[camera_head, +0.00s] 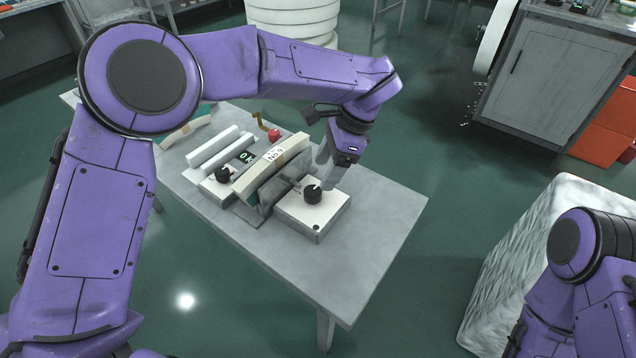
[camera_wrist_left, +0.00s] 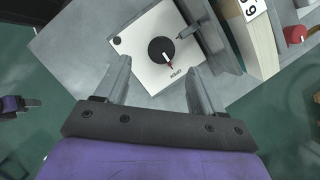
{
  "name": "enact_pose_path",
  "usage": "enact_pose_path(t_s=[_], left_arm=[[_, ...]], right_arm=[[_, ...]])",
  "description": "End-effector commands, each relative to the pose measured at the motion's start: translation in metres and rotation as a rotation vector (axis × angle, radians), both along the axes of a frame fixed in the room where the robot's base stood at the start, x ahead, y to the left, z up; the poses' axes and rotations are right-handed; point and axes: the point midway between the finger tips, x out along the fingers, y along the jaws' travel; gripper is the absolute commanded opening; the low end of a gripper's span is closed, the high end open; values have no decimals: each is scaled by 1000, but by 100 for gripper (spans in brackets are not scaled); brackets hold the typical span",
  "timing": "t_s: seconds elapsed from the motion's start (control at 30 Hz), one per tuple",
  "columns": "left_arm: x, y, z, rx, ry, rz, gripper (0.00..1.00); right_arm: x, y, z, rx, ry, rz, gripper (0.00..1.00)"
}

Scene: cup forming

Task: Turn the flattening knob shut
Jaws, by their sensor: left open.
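The flattening knob appears to be the black round knob (camera_head: 313,194) on top of a white box (camera_head: 325,215) at the near right end of the machine on the table. In the left wrist view the knob (camera_wrist_left: 161,50) has a red and white pointer mark directed at a printed label, which seems to read "OPEN". My left gripper (camera_head: 324,174) is open and empty. Its fingers (camera_wrist_left: 158,80) reach toward the knob from either side, but the knob lies beyond the fingertips, apart from them. My right gripper is not visible; only part of my right arm shows.
The grey table (camera_head: 385,225) is bare on its right side. Another black knob (camera_head: 222,174), white rollers (camera_head: 212,147), a cream block (camera_head: 270,167) and a red knob (camera_head: 274,135) sit left of the white box. A metal cabinet (camera_head: 550,80) stands at the back right.

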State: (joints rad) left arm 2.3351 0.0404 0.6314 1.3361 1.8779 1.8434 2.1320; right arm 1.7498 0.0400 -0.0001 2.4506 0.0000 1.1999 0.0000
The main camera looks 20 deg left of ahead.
Motion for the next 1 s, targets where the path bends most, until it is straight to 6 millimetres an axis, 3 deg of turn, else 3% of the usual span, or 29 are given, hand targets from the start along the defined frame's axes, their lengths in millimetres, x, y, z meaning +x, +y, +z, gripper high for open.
enact_pose_path(t_s=[0.1,0.3,0.63,0.8,1.0], left_arm=[[-5,10,-24,1,4,-1,69],[-9,19,-53,2,1,-4,69],[-10,21,-60,2,-1,-7,69],[-9,21,-60,2,-1,-7,13],[-9,21,-60,2,-2,-13,13]], right_arm=[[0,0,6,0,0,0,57],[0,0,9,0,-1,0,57],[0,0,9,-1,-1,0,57],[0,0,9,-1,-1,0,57],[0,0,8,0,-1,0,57]])
